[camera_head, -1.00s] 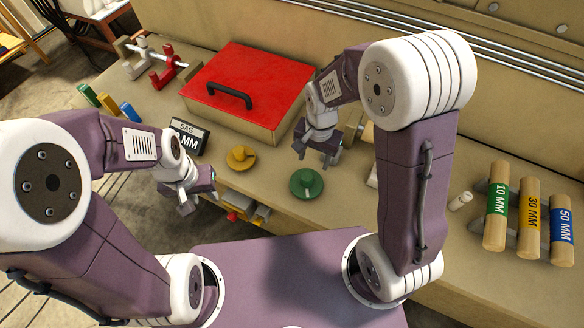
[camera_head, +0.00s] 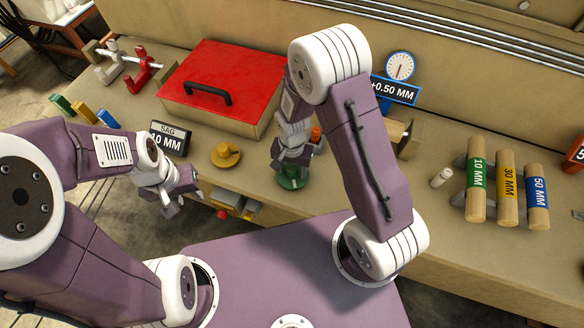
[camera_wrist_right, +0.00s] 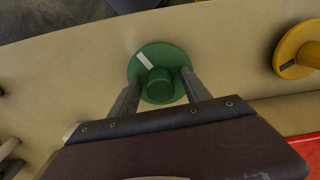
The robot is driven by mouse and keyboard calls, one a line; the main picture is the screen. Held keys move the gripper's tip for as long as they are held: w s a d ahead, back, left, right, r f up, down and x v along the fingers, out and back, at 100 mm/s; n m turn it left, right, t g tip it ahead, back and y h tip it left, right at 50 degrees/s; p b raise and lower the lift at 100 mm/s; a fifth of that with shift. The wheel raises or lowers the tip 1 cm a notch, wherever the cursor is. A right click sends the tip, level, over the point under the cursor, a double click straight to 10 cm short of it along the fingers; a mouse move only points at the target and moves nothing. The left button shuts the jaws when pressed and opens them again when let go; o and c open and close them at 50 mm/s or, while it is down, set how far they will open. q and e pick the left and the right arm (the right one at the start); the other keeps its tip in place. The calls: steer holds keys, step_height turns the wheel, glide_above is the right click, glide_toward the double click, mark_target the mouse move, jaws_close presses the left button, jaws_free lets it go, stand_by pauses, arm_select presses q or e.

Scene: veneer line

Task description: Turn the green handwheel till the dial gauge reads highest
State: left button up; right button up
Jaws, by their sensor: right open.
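The green handwheel (camera_head: 290,183) sits on the bench top below my right gripper (camera_head: 288,168), which partly hides it. In the right wrist view the handwheel (camera_wrist_right: 140,60) shows a pale mark on its disc and a raised hub. There my right gripper (camera_wrist_right: 160,95) is open, with one finger on each side of the hub; I cannot tell if they touch it. The dial gauge (camera_head: 400,64) stands at the back, its needle pointing roughly up. The blue-framed display (camera_head: 396,90) below it reads +0.50 MM, its left edge partly hidden. My left gripper (camera_head: 184,205) is open and empty near the front edge.
A yellow handwheel (camera_head: 226,154) lies left of the green one. A red-lidded box (camera_head: 225,82) stands behind them. A SAG sign (camera_head: 168,138) reads 10 MM. Labelled rollers (camera_head: 506,180) lie at the right, beside a small white cylinder (camera_head: 441,178).

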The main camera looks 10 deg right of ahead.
jaws_close()
steer(key=shift+n, duration=0.3)
steer(key=n, duration=0.5)
steer(key=shift+d+n, duration=0.1)
steer(key=shift+n, duration=0.2)
steer(key=n, duration=0.5)
steer(key=shift+d+p, duration=0.1)
steer(key=shift+p, duration=0.2)
steer(key=shift+n, duration=0.4)
jaws_free()
steer(key=shift+r, duration=0.1)
